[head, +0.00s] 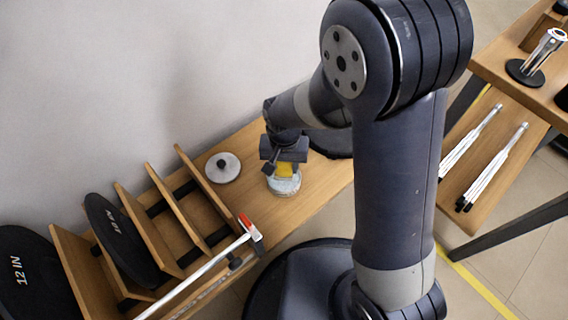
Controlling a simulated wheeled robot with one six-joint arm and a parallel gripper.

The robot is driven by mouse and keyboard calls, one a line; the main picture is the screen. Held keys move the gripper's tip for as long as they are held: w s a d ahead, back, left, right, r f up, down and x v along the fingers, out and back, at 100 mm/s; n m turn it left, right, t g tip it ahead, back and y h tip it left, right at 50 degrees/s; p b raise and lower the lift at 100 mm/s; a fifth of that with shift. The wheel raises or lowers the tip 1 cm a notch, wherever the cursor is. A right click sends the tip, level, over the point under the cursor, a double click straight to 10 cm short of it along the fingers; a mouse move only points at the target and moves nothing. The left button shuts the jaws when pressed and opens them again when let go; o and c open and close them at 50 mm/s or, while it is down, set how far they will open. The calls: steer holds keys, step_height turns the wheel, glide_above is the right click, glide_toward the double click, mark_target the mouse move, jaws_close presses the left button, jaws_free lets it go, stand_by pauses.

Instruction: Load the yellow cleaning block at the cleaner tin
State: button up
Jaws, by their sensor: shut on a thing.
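The yellow cleaning block (285,170) is between the fingers of my gripper (284,167), which is shut on it. The block's top is partly hidden by the gripper. The cleaner tin (284,187), a small round pale container, stands on the wooden bench directly below the block. The block is at the tin's mouth; I cannot tell whether it touches the contents. A round light lid with a dark knob (223,167) lies on the bench to the left of the tin.
A wooden rack (190,222) with upright dividers holds a dark round pad (118,240) at the left.

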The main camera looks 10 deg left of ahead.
mark_target(284, 164)
steer(key=shift+r+p, duration=1.8)
steer(key=shift+r, duration=0.7)
steer(key=w+d+r, duration=0.3)
steer(key=w+d, duration=0.2)
steer(key=d, duration=0.2)
steer(key=w+d+r+m+p, duration=0.15)
steer(key=w+d, duration=0.25)
steer(key=d, duration=0.4)
steer(key=w+d+r+n, duration=0.1)
steer(key=w+d+r, duration=0.35)
steer(key=d, duration=0.25)
step_height(284, 164, up, 12)
steer(key=s+p, duration=0.2)
steer(key=p, duration=1.9)
steer(key=shift+f+p, duration=0.2)
steer(key=shift+p, duration=0.15)
steer(key=shift+m, duration=0.25)
